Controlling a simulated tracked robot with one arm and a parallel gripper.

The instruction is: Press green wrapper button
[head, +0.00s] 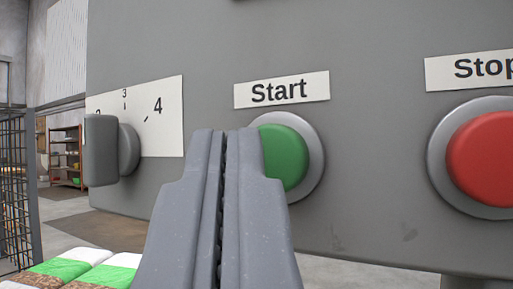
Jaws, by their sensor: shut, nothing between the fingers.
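The green button (285,152) sits in a round grey ring on a grey control panel (370,120), under a white label (282,90) reading "Start". My gripper (226,135) is shut and empty, its fingers pointing at the panel. The fingertips overlap the left part of the green button in the head view and hide its left edge. I cannot tell whether they touch it.
A red button (485,155) sits to the right under a "Stop" label (472,70). A grey knob (108,150) with a numbered dial plate (165,118) is at left. Green and white bags (70,265) lie lower left, near a mesh fence (15,190).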

